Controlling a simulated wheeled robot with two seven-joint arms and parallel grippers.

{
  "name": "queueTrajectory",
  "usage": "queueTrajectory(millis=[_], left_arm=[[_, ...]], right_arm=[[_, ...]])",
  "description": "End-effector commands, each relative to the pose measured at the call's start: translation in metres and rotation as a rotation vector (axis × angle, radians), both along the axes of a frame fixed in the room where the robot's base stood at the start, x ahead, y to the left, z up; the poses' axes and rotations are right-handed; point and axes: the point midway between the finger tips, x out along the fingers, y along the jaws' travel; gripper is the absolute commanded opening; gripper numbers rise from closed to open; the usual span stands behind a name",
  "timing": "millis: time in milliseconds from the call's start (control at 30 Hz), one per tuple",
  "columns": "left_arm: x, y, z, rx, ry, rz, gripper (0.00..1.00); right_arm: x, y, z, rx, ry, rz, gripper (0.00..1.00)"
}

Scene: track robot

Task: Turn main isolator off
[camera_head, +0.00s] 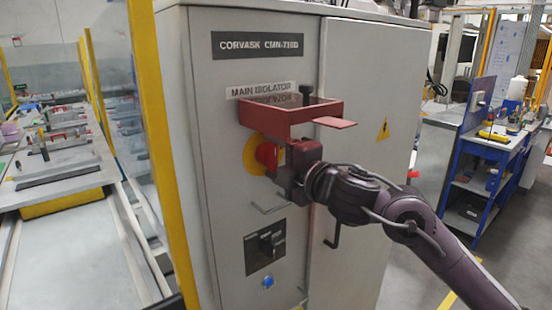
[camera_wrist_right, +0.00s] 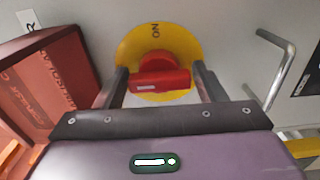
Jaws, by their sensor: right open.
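The main isolator is a red rotary knob (camera_head: 267,155) on a yellow round plate (camera_head: 252,165), on the front of a grey cabinet. In the right wrist view, the red knob (camera_wrist_right: 160,80) has a raised bar lying nearly level across the picture, and the yellow plate (camera_wrist_right: 180,42) bears the word ON. My right gripper (camera_head: 281,163) is at the knob in the head view. In the wrist view its open fingers (camera_wrist_right: 162,76) stand either side of the red bar; I cannot tell whether they touch it. My left gripper is out of view.
A red open box-like guard (camera_head: 290,115) juts out just above the knob, under the MAIN ISOLATOR label (camera_head: 262,90). Below are a bent metal handle (camera_head: 270,209), a black switch panel (camera_head: 265,248) and a blue button (camera_head: 268,282). A yellow post (camera_head: 155,120) stands left.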

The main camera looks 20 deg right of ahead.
Motion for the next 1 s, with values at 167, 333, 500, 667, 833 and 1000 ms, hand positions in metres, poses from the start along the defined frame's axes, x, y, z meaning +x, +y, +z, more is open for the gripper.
queueTrajectory(millis=[167, 333, 500, 667, 833, 1000], left_arm=[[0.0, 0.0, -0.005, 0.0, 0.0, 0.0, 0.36], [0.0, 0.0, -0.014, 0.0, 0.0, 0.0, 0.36], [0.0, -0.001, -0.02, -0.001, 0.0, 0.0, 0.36], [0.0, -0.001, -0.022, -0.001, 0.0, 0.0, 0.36], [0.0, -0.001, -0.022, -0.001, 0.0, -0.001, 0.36], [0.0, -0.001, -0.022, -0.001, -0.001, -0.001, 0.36]], right_arm=[[-0.013, -0.006, -0.002, -0.003, 0.0, -0.001, 0.64], [-0.042, -0.016, -0.004, -0.007, -0.001, -0.002, 0.64], [-0.063, -0.024, -0.003, -0.004, 0.001, -0.001, 0.64], [-0.072, -0.027, -0.002, -0.002, 0.002, -0.001, 0.64], [-0.073, -0.027, 0.0, -0.001, 0.001, 0.0, 0.64], [-0.073, -0.026, 0.0, -0.001, 0.001, 0.0, 0.64]])
